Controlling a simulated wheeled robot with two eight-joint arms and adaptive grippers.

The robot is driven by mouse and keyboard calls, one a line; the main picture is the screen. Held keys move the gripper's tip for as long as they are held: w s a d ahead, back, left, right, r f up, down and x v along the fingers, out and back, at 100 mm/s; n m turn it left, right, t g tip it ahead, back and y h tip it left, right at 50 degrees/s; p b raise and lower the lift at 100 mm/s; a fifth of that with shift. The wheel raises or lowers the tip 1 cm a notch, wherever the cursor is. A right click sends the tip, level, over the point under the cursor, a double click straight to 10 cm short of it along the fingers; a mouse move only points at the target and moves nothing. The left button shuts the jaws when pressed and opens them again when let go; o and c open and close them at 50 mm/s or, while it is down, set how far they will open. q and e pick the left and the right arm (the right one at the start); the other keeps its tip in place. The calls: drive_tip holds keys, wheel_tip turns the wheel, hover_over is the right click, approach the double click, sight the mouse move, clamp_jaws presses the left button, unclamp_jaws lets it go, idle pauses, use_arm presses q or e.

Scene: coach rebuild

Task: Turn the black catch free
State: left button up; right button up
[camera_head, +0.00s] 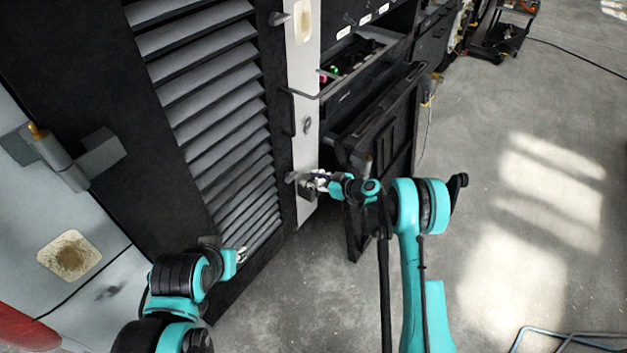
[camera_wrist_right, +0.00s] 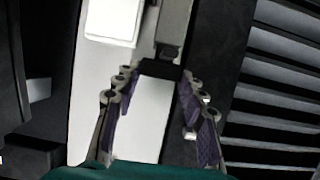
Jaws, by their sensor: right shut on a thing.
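The black catch (camera_head: 306,190) sits low on the pale post beside the louvred panel, partly hidden by my right gripper (camera_head: 319,183). In the right wrist view the catch (camera_wrist_right: 160,69) shows as a dark block between the fingertips. My right gripper (camera_wrist_right: 157,84) has its purple-padded fingers on either side of it and is shut on it. How far the catch is turned I cannot tell. My left gripper (camera_head: 240,255) is low in front of the louvres, away from the catch; its fingers are too small to read.
The louvred panel (camera_head: 215,110) stands left of the pale post (camera_head: 305,75). Grey floor (camera_head: 490,180) is free further right. A blue tubular frame (camera_head: 570,335) lies at bottom right.

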drive_tip(key=o, duration=1.2)
drive_tip(key=shift+c, duration=0.2)
drive_tip(key=shift+d, duration=0.1)
drive_tip(key=v, duration=1.2)
drive_tip(key=shift+r, duration=0.1)
